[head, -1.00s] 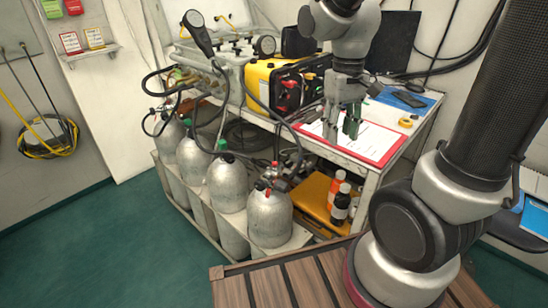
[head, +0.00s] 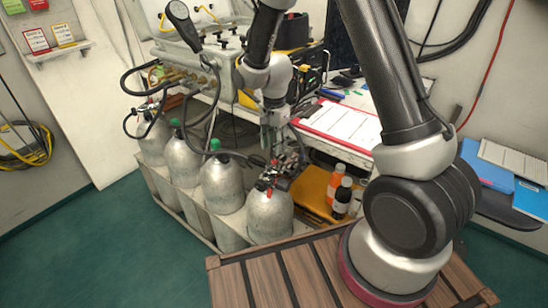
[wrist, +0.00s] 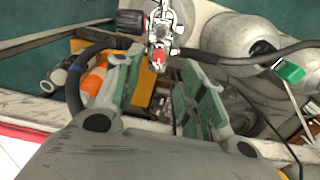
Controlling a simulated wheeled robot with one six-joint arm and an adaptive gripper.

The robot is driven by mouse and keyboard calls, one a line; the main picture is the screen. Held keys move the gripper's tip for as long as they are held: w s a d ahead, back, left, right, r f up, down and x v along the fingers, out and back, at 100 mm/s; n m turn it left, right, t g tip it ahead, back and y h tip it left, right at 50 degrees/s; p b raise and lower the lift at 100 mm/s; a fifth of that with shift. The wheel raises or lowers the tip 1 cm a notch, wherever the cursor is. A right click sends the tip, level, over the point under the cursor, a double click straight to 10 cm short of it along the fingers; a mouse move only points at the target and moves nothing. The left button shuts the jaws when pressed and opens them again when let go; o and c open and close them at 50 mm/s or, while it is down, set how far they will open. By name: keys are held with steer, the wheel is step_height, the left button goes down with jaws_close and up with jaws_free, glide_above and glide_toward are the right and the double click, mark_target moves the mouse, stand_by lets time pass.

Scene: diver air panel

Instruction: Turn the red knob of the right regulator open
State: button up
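The right regulator (head: 284,172) sits on top of the rightmost grey cylinder (head: 268,218) in the head view, with small red parts on it. In the wrist view the regulator (wrist: 160,25) is at the top middle, chrome and black. A red knob (wrist: 158,60) faces the camera there, and a dark, red-marked round part (wrist: 130,22) is to its left. My gripper (head: 276,150) is just above and behind the regulator. In the wrist view my gripper (wrist: 155,68) is open and empty, its green-padded fingers either side of the red knob in the picture. I cannot tell the remaining distance.
More cylinders (head: 222,185) stand in a row to the left, joined by black hoses. A red clipboard (head: 345,125) lies on the bench behind. Bottles (head: 342,198) and a yellow case (head: 315,190) are on the shelf right of the regulator. Green floor (head: 100,250) is clear at left.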

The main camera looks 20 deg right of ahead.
mark_target(274, 160)
step_height(274, 160, down, 6)
steer(key=shift+f, duration=0.2)
jaws_close()
